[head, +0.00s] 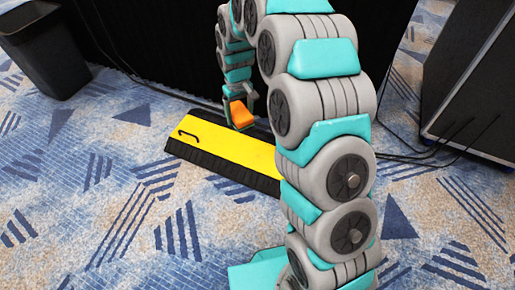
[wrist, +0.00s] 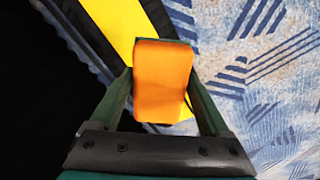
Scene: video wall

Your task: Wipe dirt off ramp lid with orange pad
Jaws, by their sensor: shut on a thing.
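The ramp lid (head: 225,144) is a long yellow strip with black ribbed edges, lying on the carpet in the head view. A dark curled mark, seemingly the dirt (head: 187,134), is near its left end. My gripper (head: 244,105) is shut on the orange pad (head: 241,115), over the lid's far edge, right of the mark. I cannot tell whether the pad touches the lid. In the wrist view the orange pad (wrist: 162,82) sits between both fingers, with the yellow lid (wrist: 115,25) behind it. My arm hides the lid's right end.
A dark bin (head: 48,55) stands at the upper left. A black curtain (head: 140,45) hangs behind the ramp. A large dark case (head: 480,85) stands at the right, with cables (head: 405,157) beside it. The patterned carpet (head: 90,200) in front is clear.

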